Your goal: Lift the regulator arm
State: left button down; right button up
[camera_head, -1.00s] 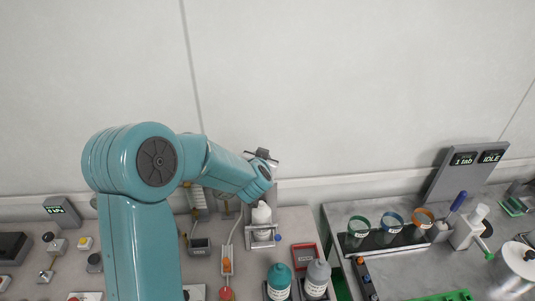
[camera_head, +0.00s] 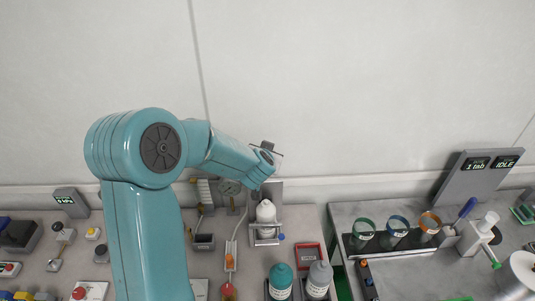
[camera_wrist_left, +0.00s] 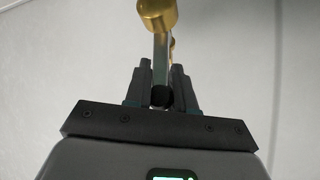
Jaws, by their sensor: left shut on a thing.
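My left arm comes in from the left in the head view. Its gripper (camera_head: 268,150) is above a grey stand (camera_head: 280,192) at the back of the bench, against the pale wall. In the left wrist view, the fingers (camera_wrist_left: 161,92) are shut on a slim grey bar with a brass knob (camera_wrist_left: 157,14) at its far end; I take this bar for the regulator arm (camera_wrist_left: 161,52). In the head view the bar is too small and too covered by the gripper to make out. My right gripper is not in view.
A white bottle (camera_head: 266,212) stands in a metal frame below the gripper. Three ringed cups (camera_head: 397,226) stand on the right bench. The wall above the gripper is bare.

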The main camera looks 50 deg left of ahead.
pick_arm(q)
jog(key=shift+s+d+f, duration=0.1)
jog(key=shift+s+f, duration=0.05)
jog(key=shift+f, duration=0.3)
dwell(0.5)
jog(key=c, duration=1)
grip_release()
jog(key=shift+o, duration=0.2)
jog(key=shift+w+a, duration=0.25)
jog(key=shift+a, duration=0.1)
jog(key=shift+s+d+r, duration=0.15)
jog(key=shift+d+r, duration=0.15)
jog(key=p+v, duration=0.2)
jog(key=v, duration=1.3)
jog(key=shift+s, duration=0.4)
